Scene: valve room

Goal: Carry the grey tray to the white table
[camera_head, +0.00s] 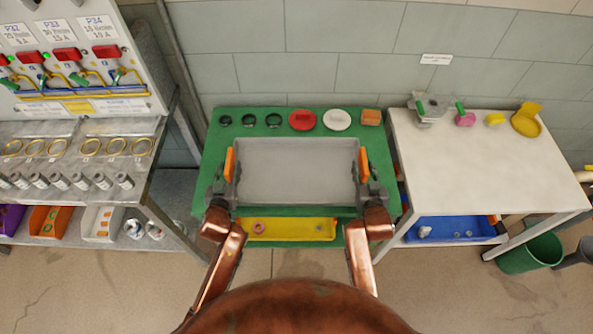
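The grey tray (298,170) is a shallow rectangular tray over the green table (207,170). It looks level and empty. An upright orange piece shows at each short end. My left gripper (228,180) is at the tray's left end and my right gripper (371,178) at its right end, both close against the orange pieces. The fingers are small and partly hidden, so I cannot tell whether they are closed on the tray, or whether the tray touches the tabletop. The white table (480,165) stands to the right of the green one.
Black rings, a red disc (303,120), a white disc (337,120) and an orange block (371,117) line the green table's back. Small items, including a yellow piece (526,122), line the white table's back; its middle and front are clear. A green bin (530,253) stands at lower right.

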